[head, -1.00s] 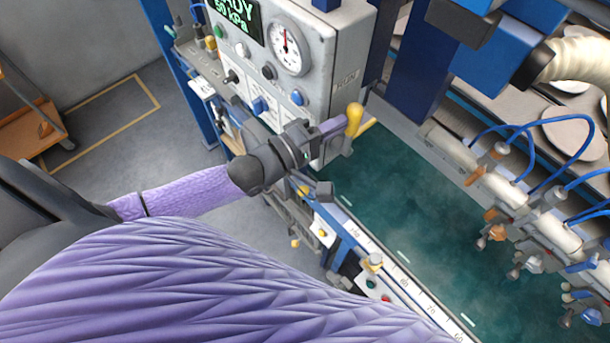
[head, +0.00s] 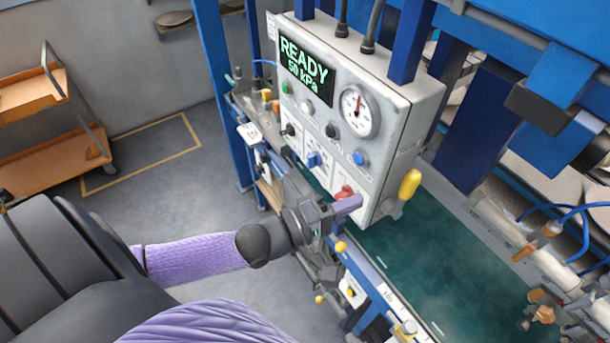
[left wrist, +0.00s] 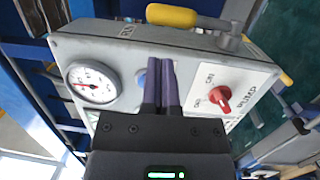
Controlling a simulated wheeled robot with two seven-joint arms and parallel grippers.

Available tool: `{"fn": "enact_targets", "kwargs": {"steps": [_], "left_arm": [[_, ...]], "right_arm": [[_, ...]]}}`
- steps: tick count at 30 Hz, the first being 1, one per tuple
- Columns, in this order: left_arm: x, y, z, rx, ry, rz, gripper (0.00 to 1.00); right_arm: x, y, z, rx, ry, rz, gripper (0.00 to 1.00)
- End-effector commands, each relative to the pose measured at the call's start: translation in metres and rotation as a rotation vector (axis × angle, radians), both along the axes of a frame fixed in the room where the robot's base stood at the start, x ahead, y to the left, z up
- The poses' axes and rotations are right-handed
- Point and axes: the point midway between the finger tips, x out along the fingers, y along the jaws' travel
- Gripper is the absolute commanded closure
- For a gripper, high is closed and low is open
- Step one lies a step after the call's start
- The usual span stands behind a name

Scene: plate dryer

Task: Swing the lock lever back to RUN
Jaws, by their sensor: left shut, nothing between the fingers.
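The lock lever's yellow grip (head: 410,184) stands upright, tilted slightly right, beside the right side of the control box (head: 405,130). In the left wrist view the yellow grip (left wrist: 171,16) lies across the top, beyond the fingertips, on a grey arm at the box's side. My left gripper (head: 348,204) is shut and empty, its purple fingers in front of the box's lower face, left of and apart from the grip. The wrist view shows the shut fingers (left wrist: 162,72) side by side over the box face. My right gripper is in neither view.
A red knob (left wrist: 220,98) labelled PUMP sits close to the fingers. The display (head: 305,72) reads READY 50 kPa, with a gauge (head: 360,110) beside it. A dark green belt (head: 440,270) runs below the box. An orange cart (head: 55,150) stands at the left.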

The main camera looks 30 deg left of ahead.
Motion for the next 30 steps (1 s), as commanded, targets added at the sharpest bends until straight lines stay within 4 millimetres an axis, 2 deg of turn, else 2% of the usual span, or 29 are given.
{"fn": "enact_targets", "kwargs": {"steps": [6, 10, 26, 28, 29, 30], "left_arm": [[-0.037, 0.021, -0.001, 0.002, 0.005, -0.003, 1.0], [-0.05, 0.03, 0.0, 0.002, 0.003, -0.001, 1.0], [-0.054, 0.033, 0.001, 0.001, 0.001, -0.001, 1.0], [-0.053, 0.035, -0.01, 0.024, 0.003, 0.01, 1.0], [-0.052, 0.038, -0.023, 0.057, 0.005, 0.023, 1.0], [-0.05, 0.043, -0.048, 0.12, 0.009, 0.047, 1.0]], "right_arm": [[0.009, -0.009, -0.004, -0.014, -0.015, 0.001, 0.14], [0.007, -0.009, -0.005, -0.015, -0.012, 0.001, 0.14], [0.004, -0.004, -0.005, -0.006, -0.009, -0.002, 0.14], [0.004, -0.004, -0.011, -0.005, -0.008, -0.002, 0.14], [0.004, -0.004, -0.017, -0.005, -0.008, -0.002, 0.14], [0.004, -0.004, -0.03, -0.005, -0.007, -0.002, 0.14]]}}
